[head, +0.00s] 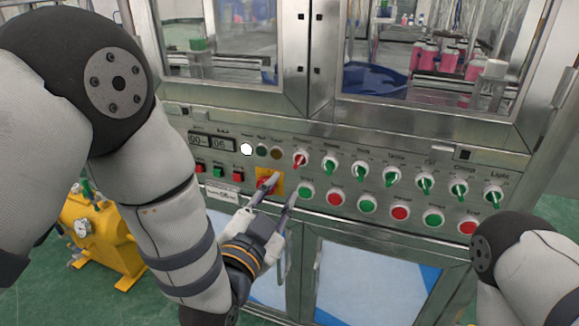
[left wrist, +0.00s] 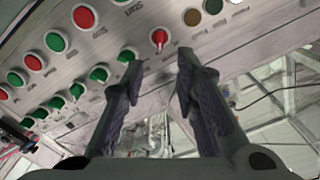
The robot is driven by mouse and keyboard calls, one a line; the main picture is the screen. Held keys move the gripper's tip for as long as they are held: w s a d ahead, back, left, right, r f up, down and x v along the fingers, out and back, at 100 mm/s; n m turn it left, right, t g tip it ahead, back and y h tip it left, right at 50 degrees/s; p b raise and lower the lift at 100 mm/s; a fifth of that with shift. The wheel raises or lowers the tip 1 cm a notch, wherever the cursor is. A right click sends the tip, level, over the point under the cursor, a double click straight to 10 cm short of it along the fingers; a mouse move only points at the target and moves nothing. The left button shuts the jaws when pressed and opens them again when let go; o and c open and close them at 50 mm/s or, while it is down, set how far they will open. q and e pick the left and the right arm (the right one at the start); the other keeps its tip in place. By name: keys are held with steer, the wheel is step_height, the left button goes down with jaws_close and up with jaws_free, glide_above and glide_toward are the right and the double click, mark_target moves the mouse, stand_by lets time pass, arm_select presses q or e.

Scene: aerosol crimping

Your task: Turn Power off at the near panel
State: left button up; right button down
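The near panel (head: 340,188) carries a row of small rotary knobs along its upper part. The leftmost knob is red (head: 300,160); the others are green. Its label is too small to read surely, so I cannot confirm that it is Power. A red rotary switch on a yellow plate (head: 262,181) sits lower left, partly hidden by a finger. My left gripper (head: 283,190) is open and empty in front of the panel. In the left wrist view the red knob (left wrist: 159,38) shows beyond the gap between the open fingertips (left wrist: 160,62), apparently untouched. My right gripper is out of view.
Green and red push buttons (head: 335,198) line the panel's lower row. A white lamp (head: 247,149) and two digital displays (head: 209,141) are at upper left. Glass doors (head: 440,50) stand above. A yellow machine (head: 100,235) stands on the floor at left.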

mark_target(297, 165)
arm_select(q)
steer(key=x, duration=0.4)
steer(key=b+x, duration=0.1)
steer(key=x, duration=0.4)
steer(key=shift+w+f, duration=0.25)
steer(key=shift+w+d+r, duration=0.1)
steer(key=shift+w+d, duration=0.05)
steer(key=shift+w, duration=0.35)
jaws_close()
